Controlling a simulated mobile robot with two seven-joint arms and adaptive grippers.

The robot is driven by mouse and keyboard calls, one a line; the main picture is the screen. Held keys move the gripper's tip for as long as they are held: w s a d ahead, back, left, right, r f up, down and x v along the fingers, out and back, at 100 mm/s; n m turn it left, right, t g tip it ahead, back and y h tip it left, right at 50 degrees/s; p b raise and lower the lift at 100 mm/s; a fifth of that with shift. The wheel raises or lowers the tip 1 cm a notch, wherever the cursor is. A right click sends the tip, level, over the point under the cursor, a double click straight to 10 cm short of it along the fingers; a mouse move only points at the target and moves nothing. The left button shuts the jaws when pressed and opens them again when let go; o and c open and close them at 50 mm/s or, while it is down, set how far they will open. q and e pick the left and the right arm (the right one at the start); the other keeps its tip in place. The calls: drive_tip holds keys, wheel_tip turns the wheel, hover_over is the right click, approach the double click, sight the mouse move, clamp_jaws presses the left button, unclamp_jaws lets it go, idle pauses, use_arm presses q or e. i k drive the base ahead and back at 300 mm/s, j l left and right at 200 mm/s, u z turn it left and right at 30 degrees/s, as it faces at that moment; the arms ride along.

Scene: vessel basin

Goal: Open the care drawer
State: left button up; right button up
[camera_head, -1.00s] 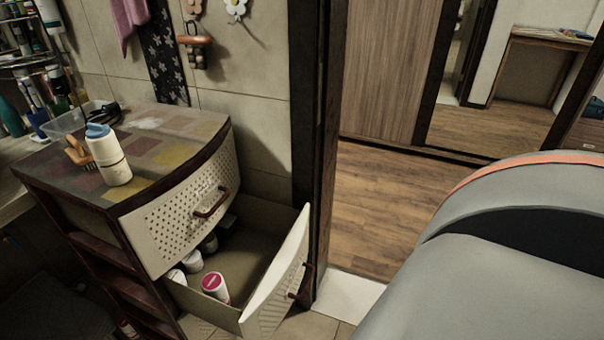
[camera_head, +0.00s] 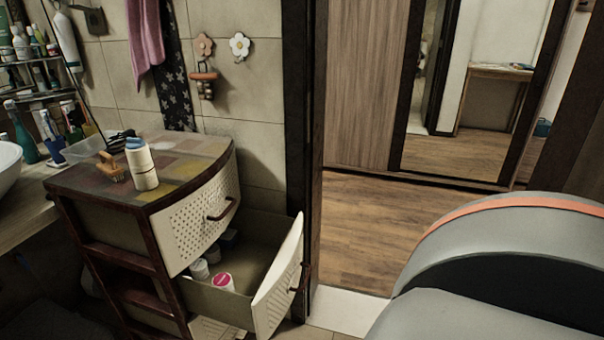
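A small drawer cabinet (camera_head: 105,190) with a dark brown frame stands at the left. Its upper drawer (camera_head: 200,222) has a perforated cream front with a brown handle (camera_head: 222,209) and looks shut. The drawer below it (camera_head: 279,275) is pulled well out, with its cream front turned toward the right and a brown handle (camera_head: 303,278) on it. Several small containers lie inside, among them a white one with a pink lid (camera_head: 223,282). I cannot tell from any label which one is the care drawer. Neither of my grippers is in view.
A cream bottle with a blue cap (camera_head: 143,168), a brush (camera_head: 109,166) and a clear tray (camera_head: 85,150) are on the cabinet top. A dark door frame (camera_head: 300,110) stands close behind the open drawer. Wooden floor (camera_head: 375,235) beyond the doorway is clear.

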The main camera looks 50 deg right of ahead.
sight(266, 264)
drive_tip(key=k+j, duration=0.1)
drive_tip(key=j, duration=0.2)
drive_tip(key=k+j, duration=0.1)
drive_tip(key=j, duration=0.2)
drive_tip(key=k+j, duration=0.1)
drive_tip(key=j, duration=0.2)
drive_tip(key=j+z, duration=0.15)
drive_tip(key=z, duration=1.25)
drive_tip(key=i+z, duration=0.25)
drive_tip(key=z, duration=0.2)
drive_tip(key=i+z, duration=0.2)
drive_tip(key=z, duration=0.2)
